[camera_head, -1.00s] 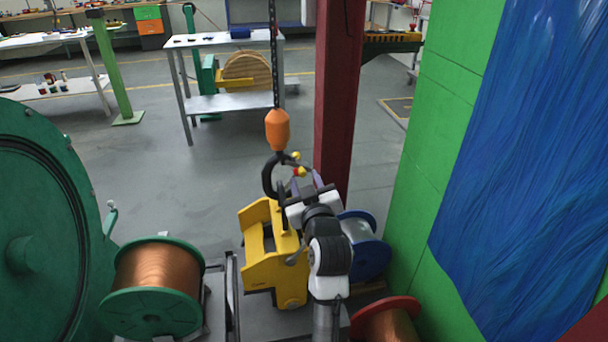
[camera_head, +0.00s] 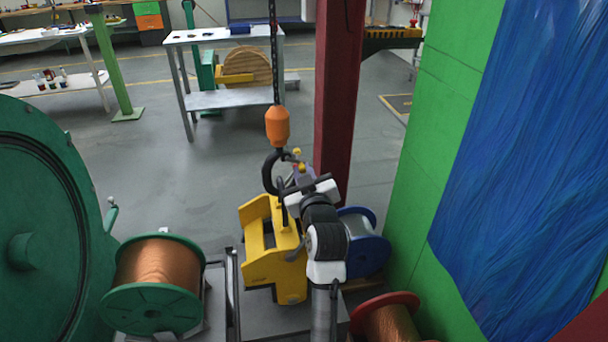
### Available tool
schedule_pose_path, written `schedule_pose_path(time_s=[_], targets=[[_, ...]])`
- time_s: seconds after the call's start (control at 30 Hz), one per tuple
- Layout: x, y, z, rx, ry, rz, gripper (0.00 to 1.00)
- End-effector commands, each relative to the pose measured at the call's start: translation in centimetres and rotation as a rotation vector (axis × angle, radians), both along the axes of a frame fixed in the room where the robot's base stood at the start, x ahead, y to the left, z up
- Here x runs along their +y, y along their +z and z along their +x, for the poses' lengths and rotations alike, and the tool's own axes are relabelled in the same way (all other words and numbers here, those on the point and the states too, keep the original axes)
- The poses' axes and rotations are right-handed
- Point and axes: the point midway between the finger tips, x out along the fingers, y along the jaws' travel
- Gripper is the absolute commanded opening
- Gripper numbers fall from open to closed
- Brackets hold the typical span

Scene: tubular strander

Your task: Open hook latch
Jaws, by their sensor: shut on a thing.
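A black hook (camera_head: 267,175) hangs below an orange block (camera_head: 277,127) on a chain, just above a yellow lifting frame (camera_head: 263,250). Its hook latch (camera_head: 288,157) is on the right side of the hook, beside small yellow knobs (camera_head: 297,152). My gripper (camera_head: 301,170) is at the right side of the hook, and its fingers are small and partly hidden behind my wrist. It is shut on the hook latch. The exact grip and the latch's angle are too small to tell.
A dark red column (camera_head: 337,100) stands close behind my gripper. A blue-flanged reel (camera_head: 372,245) sits right of my arm, with a red-flanged copper reel (camera_head: 390,322) below. A green-flanged copper reel (camera_head: 157,265) is at left.

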Motion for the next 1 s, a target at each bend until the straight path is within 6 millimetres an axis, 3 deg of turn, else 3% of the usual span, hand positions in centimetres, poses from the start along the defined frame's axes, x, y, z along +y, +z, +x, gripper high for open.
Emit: schedule_pose_path(time_s=[0.3,0.67,0.7,0.83,1.0], targets=[[-0.5,0.8,0.1,-0.061,-0.001,-0.294,0.00],[-0.5,1.2,0.1,-0.067,-0.001,-0.332,0.00],[-0.5,1.2,0.1,-0.067,-0.001,-0.332,0.20],[-0.5,1.1,0.1,-0.066,-0.001,-0.331,0.37],[-0.5,1.1,0.1,-0.067,0.000,-0.331,0.38]])
